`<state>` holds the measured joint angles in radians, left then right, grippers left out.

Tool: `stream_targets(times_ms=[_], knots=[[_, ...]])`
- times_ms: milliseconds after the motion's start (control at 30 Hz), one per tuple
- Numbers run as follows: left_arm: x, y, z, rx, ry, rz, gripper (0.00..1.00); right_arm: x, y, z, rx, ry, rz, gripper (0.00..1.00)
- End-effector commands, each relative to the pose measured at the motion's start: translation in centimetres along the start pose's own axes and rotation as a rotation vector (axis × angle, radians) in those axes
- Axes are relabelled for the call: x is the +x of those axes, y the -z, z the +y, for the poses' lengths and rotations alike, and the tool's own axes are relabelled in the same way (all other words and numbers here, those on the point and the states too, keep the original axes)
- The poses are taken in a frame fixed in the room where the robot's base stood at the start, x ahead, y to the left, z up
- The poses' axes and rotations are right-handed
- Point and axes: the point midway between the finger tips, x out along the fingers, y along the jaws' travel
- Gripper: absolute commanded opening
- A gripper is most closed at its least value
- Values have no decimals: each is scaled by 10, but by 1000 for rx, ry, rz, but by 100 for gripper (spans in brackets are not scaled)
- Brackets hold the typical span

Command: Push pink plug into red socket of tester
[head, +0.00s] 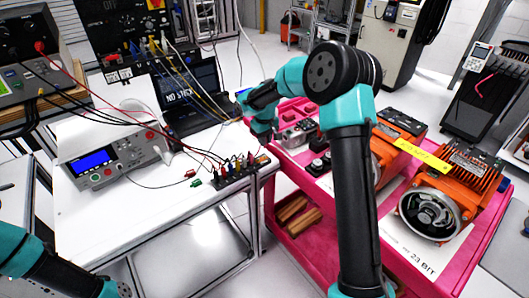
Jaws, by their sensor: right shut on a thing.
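The tester (122,158) is a grey box with a blue lit screen (92,161) on the white bench at left. A small red spot near its right end may be the red socket, but it is too small to be sure. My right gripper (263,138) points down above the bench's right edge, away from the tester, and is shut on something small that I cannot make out. I cannot pick out the pink plug. Several coloured plugs stand in a strip (238,172) at the bench's right edge, below the right gripper. My left arm enters at lower left; its gripper is not in view.
Red and black leads hang across the bench from the instruments at left. Loose red and green clips lie in front of the plug strip. A laptop (190,95) stands behind. A pink cart (440,258) with orange motors is at right. The front of the bench is clear.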

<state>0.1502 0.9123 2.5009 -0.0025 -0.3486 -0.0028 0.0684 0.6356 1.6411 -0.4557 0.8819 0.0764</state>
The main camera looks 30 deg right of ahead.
Motion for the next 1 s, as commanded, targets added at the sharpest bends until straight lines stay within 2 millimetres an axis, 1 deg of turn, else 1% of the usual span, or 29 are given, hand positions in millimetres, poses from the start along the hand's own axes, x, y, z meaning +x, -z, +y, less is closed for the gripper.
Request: stream_targets(times_ms=[433, 567, 667, 767, 867, 1000], knots=[[0, 0, 0, 0, 0, 0, 43, -1, 0, 0, -1, 0, 0, 0], [0, 0, 0, 0, 0, 0, 43, -1, 0, -3, 4, 0, 0, 0], [0, 0, 0, 0, 0, 0, 43, -1, 0, -12, 23, 0, 0, 0], [0, 0, 0, 0, 0, 0, 43, -2, -2, -27, 59, 0, -1, 0], [0, 0, 0, 0, 0, 0, 43, -2, -4, -48, 111, -1, -1, 0], [0, 0, 0, 0, 0, 0, 43, -4, -9, -80, 197, -1, -1, 0]])
